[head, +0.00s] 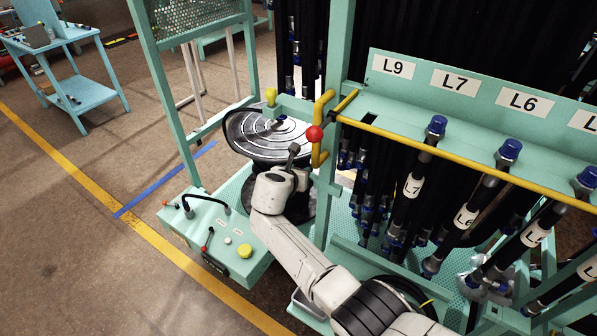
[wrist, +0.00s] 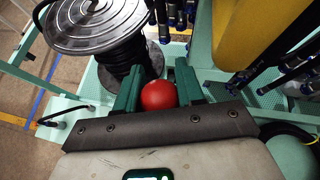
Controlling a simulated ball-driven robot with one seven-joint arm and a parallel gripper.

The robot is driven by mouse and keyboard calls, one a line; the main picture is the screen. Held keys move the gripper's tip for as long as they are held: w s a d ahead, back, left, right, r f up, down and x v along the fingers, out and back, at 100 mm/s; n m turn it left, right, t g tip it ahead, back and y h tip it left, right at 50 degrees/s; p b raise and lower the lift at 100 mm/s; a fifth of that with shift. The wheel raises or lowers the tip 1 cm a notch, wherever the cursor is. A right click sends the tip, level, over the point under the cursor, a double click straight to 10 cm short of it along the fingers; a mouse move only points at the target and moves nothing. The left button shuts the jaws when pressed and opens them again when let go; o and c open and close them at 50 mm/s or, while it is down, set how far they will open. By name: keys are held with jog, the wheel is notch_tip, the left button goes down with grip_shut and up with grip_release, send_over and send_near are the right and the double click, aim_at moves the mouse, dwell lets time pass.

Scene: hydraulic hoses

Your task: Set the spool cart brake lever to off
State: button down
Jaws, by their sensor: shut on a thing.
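A red ball knob (head: 314,133) sits at the left end of the yellow rail, by a yellow bracket. It also shows in the wrist view (wrist: 158,96), between the two green fingers of my gripper (wrist: 157,92). My gripper is shut on this knob. In the head view my wrist is just below and left of it, and the fingers are hard to make out. The rod under the knob is mostly hidden.
The spool (head: 268,135) of black hose stands just behind my wrist. A yellow button (head: 244,250) and a black handle (head: 205,197) are on the cart deck. Hanging hoses and the yellow rail (head: 450,155) crowd the right. Open floor lies left.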

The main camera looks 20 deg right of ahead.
jog(key=shift+s+d+f, duration=0.1)
jog(key=shift+d+f, duration=0.05)
jog(key=shift+d, duration=0.05)
dwell(0.4)
jog(key=c, duration=0.9)
grip_release()
jog(key=shift+d, duration=0.1)
jog(key=shift+o, duration=0.9)
jog(key=shift+a, duration=0.2)
jog(key=shift+s+a+r, duration=0.25)
jog(key=shift+a+r, duration=0.05)
jog(key=p+v, duration=0.1)
jog(key=v, duration=0.8)
jog(key=shift+s+a, duration=0.2)
jog(key=shift+s, duration=0.1)
jog(key=shift+r, duration=0.1)
